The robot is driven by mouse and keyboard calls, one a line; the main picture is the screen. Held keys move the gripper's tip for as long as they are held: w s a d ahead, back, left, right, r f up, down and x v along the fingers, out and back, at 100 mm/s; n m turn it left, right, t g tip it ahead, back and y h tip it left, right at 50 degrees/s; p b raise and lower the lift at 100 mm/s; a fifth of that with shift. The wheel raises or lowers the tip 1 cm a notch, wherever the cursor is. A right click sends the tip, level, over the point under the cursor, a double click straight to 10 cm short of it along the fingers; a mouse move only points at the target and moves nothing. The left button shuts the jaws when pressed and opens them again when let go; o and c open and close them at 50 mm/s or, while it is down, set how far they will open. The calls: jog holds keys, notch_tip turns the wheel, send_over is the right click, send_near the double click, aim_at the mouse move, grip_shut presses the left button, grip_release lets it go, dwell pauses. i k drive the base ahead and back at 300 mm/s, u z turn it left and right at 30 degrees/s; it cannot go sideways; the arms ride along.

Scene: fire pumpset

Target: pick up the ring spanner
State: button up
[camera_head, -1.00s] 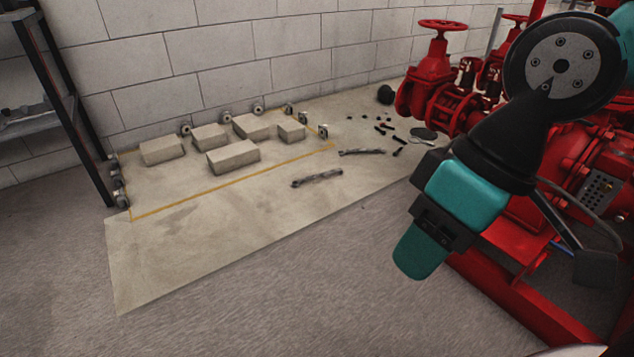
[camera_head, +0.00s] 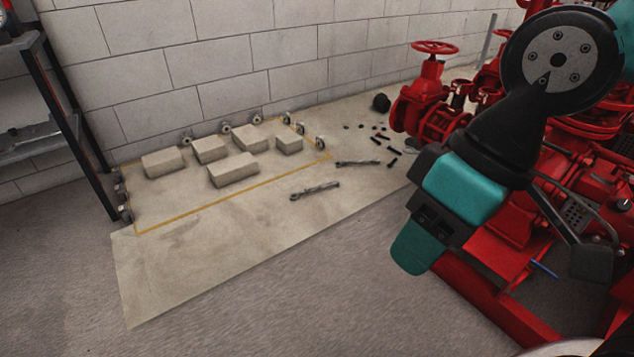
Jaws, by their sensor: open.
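Two long grey metal tools lie flat on the pale floor sheet. The nearer tool (camera_head: 316,190) lies outside the yellow outline and has a ring-like end at its left. The farther tool (camera_head: 358,162) lies to its upper right; its ends are too small to read, so I cannot tell for sure which is the ring spanner. My gripper (camera_head: 440,218), dark with teal parts, hangs at the right. It is open and holds nothing that I see. It is well apart from both tools in the picture.
Several pale blocks (camera_head: 233,170) and small round fittings (camera_head: 320,142) lie within or along the yellow outline (camera_head: 235,198). Dark bolts (camera_head: 392,162) lie farther right. Red pump pipework (camera_head: 432,95) fills the right. A dark shelf rack (camera_head: 75,130) stands left. The front floor is clear.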

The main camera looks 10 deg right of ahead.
aim_at(335, 184)
jog(key=u, duration=0.55)
jog(key=i, duration=2.85)
jog(key=z, duration=0.45)
